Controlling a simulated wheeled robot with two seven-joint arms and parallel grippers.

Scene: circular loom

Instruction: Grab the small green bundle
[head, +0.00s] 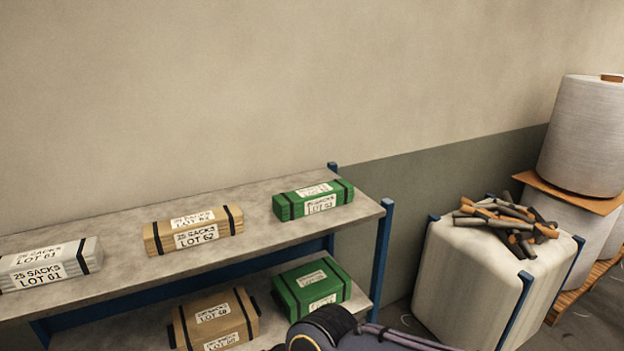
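The small green bundle (313,200) lies on the top shelf (243,237), near its right end. It has black straps and white labels that read 25 SACKS and LOT 03. A larger green bundle (311,287) with dark straps sits on the lower shelf (261,279), below it. Part of my own arm shows at the bottom centre, in front of the lower shelf, below and apart from the small green bundle. Neither gripper's fingers show in the head view.
A tan bundle (194,230) and a whitish bundle (48,264) lie further left on the top shelf. A larger tan bundle (215,320) is on the lower shelf. A blue post (382,255) stands at the rack's right end. A white bulk bag (470,270) topped with tubes (508,222) stands right.

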